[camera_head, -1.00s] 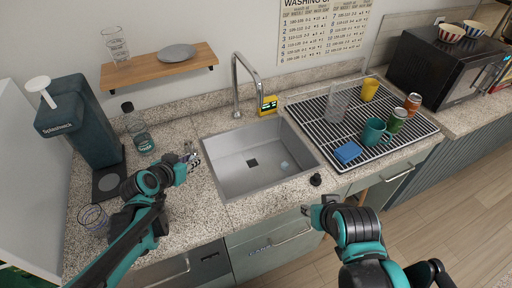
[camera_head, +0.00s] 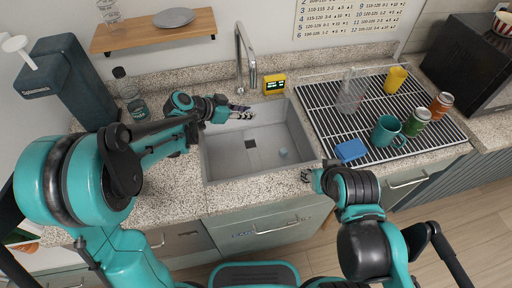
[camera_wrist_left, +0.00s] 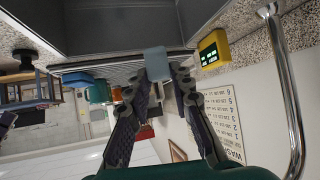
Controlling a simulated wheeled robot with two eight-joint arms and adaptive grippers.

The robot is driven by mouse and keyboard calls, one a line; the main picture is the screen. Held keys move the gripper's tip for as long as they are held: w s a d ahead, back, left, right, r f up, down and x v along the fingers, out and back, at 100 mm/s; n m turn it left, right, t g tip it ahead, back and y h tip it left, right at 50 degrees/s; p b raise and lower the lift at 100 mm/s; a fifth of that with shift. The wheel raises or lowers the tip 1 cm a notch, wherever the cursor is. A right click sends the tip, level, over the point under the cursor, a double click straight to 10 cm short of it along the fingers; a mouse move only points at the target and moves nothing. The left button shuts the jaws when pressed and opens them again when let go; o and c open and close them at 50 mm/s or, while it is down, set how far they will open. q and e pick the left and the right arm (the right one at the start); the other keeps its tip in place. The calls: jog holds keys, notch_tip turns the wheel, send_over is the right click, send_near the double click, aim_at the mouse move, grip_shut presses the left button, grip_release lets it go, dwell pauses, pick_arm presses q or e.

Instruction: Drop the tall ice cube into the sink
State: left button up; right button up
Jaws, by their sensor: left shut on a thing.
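The tall ice cube (camera_wrist_left: 157,64) is a pale blue, translucent block. In the left wrist view it sits between the fingertips of my left gripper (camera_wrist_left: 158,85), which is shut on it. In the head view my left gripper (camera_head: 243,112) is over the back left part of the steel sink (camera_head: 214,150), and the cube is too small to make out there. A small bluish cube (camera_head: 283,153) lies on the sink floor, right of the dark drain. My right gripper (camera_head: 310,177) is at the sink's front right corner; its fingers are too small to judge.
The faucet (camera_head: 240,55) stands behind the sink, close to my left gripper. A yellow timer (camera_head: 274,84) is right of it. A drying rack (camera_head: 322,118) with a blue sponge, cups, cans and a glass is at right. A bottle (camera_head: 131,95) stands at left.

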pick_arm(q)
notch_tip(320, 180, down, 4)
jog(key=shift+r+b, duration=0.1)
jog(key=shift+b, duration=1)
jog(key=o, duration=0.9)
jog(key=shift+o, duration=0.2)
jog(key=v, duration=1.2)
